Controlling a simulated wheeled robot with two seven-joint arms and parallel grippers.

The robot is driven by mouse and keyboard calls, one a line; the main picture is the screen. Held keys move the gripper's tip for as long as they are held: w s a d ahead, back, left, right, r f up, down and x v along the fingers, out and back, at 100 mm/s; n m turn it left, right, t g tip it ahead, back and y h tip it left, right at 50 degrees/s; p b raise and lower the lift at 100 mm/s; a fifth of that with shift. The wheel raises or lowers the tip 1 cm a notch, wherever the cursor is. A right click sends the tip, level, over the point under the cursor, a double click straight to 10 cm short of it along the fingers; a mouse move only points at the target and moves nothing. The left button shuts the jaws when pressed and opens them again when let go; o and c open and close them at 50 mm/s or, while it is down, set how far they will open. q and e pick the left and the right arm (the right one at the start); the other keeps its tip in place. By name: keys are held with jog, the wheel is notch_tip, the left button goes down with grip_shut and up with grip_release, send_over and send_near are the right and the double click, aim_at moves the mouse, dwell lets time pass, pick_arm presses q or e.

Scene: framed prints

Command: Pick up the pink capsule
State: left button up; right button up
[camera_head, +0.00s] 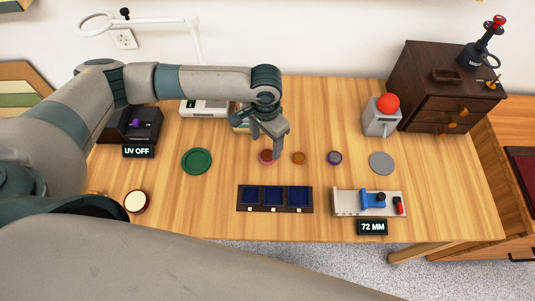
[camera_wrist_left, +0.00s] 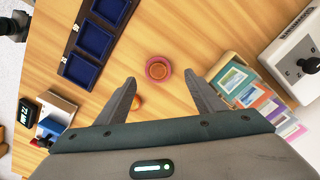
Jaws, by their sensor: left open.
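The pink capsule (camera_head: 267,157), a small round disc-like piece with a reddish centre, lies on the wooden table. In the left wrist view the capsule (camera_wrist_left: 158,69) shows just beyond and between the fingertips. My left gripper (camera_head: 272,142) is above the table, right by the capsule in the head view, and partly covers its upper edge. In the wrist view the left gripper (camera_wrist_left: 160,79) has its two fingers spread with nothing between them. I cannot tell the exact height of the fingertips over the capsule. My right gripper is not in view.
An orange capsule (camera_head: 299,158) and a purple one (camera_head: 335,158) lie to the right. A dark tray with blue compartments (camera_head: 275,209) is in front. A green disc (camera_head: 197,161) lies left, a grey disc (camera_head: 381,163) right. Colourful cards (camera_wrist_left: 250,88) stand near the gripper.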

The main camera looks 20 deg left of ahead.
aim_at(267, 154)
pick_arm(q)
jog(key=shift+f+p, duration=0.4)
jog(key=f+p, duration=0.1)
jog(key=f, duration=0.2)
jog(key=shift+d+f, duration=0.1)
jog(key=shift+d, duration=0.1)
jog(key=shift+f, duration=0.6)
jog(key=c, duration=1.1)
